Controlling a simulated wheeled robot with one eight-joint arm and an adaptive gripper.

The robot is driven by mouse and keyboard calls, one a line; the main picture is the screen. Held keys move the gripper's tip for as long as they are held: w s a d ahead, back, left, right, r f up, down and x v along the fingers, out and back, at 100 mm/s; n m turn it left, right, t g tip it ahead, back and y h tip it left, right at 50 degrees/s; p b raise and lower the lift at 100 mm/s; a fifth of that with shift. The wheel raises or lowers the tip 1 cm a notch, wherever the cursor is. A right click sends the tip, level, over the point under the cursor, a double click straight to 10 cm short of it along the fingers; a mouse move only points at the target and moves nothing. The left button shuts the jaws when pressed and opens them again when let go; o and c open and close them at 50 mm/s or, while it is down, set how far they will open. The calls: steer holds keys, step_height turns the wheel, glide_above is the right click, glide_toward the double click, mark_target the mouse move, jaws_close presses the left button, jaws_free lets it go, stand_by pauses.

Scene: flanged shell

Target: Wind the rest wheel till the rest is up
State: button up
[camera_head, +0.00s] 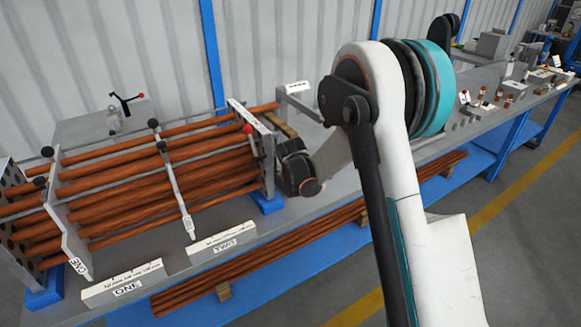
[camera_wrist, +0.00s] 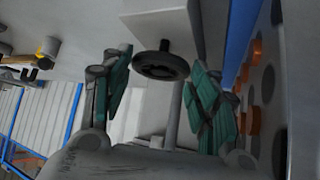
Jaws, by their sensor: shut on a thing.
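In the wrist view the dark round rest wheel (camera_wrist: 160,67) sits between the green-padded fingers of my gripper (camera_wrist: 158,88), on a short dark stem in front of a pale plate (camera_wrist: 165,22). I cannot tell the rest's height.
Label blocks ONE (camera_head: 124,284) and TWO (camera_head: 222,244) lie in front of the bundle. Loose tubes (camera_head: 260,250) lie on the blue lower shelf. Small parts (camera_head: 490,100) crowd the bench's right end.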

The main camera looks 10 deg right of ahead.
stand_by(0.4)
steer(key=o, duration=1.1)
steer(key=shift+c, duration=0.2)
